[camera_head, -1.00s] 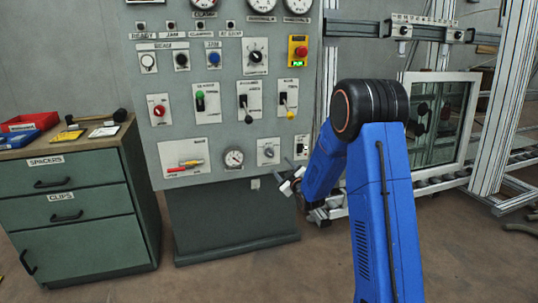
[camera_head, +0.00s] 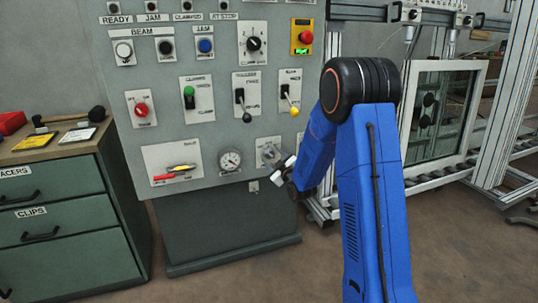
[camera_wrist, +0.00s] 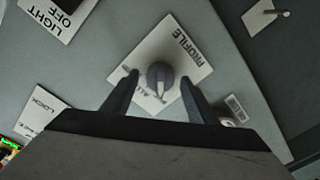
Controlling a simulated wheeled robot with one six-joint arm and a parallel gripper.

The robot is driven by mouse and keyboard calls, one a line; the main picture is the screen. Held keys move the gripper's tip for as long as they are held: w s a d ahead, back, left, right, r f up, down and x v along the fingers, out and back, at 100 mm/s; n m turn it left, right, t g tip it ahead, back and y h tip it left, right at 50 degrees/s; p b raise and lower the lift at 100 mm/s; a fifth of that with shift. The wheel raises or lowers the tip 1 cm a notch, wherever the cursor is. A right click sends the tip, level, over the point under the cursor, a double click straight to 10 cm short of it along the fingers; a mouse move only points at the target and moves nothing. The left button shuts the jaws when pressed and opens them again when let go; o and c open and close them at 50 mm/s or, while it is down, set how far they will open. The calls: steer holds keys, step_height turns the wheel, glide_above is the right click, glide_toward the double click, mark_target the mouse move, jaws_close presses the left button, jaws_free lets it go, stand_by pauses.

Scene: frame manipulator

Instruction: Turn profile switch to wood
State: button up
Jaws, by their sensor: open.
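The profile switch is a small grey rotary knob (camera_wrist: 160,77) on a white plate (camera_wrist: 178,52) marked PROFILE in the wrist view. The plate's lower lettering, partly hidden by the knob and finger, seems to read ALU. The knob's pale pointer line faces the bottom of the wrist picture. In the head view the profile switch plate (camera_head: 267,146) is at the panel's lower right, partly covered by my gripper. My gripper (camera_wrist: 158,85) is open, with one finger on each side of the knob. I cannot tell whether the fingers touch it. The wood marking is not visible.
The grey control panel (camera_head: 215,115) carries several levers, buttons and a dial gauge (camera_head: 230,159) close left of the profile switch. A lever (camera_wrist: 278,14) shows at upper right in the wrist view. A green drawer cabinet (camera_head: 60,220) stands left.

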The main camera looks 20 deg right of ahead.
steer(key=c, duration=1.1)
steer(key=shift+o, duration=0.2)
